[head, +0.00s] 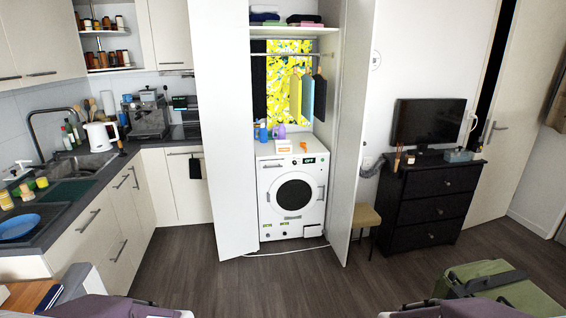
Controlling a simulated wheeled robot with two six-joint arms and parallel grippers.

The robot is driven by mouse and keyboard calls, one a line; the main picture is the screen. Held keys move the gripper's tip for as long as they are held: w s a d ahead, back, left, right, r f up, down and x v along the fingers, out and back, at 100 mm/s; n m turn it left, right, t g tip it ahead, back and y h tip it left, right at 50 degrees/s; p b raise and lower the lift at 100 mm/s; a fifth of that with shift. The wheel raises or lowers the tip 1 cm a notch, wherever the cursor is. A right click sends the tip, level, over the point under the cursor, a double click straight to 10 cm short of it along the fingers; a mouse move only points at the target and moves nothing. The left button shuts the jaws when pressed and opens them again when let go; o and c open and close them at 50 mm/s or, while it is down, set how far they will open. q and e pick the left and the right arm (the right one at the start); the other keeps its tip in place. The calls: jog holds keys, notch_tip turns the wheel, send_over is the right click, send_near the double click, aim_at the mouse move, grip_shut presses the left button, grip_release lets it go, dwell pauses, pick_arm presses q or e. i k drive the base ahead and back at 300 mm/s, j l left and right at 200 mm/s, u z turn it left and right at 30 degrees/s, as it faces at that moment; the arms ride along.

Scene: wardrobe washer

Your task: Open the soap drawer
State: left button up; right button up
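The white washing machine (291,223) stands inside the open wardrobe in the middle of the head view, with its round dark door shut. The soap drawer (271,164) appears to be the panel at the top left of its front and looks shut. A dark display (309,160) reading "OFF" is at the top right of the front. My arms show only as purple and white parts at the bottom edge, far from the washer. Neither gripper's fingers can be seen.
Open wardrobe doors (222,128) flank the washer. Bottles (262,131) and a small box (284,146) stand on top, below hanging clothes. A stool (364,220) is right, near a black dresser (427,200). A green suitcase (500,285) is lower right. The floor (290,280) ahead is clear.

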aim_at(276, 164)
jog(key=i, duration=1.75)
jog(key=i+l+u, duration=0.1)
jog(key=i, duration=1.6)
jog(key=i+u, duration=0.15)
jog(key=i, duration=0.2)
jog(key=i+l+u, duration=0.1)
jog(key=i, duration=0.25)
jog(key=k+l, duration=0.1)
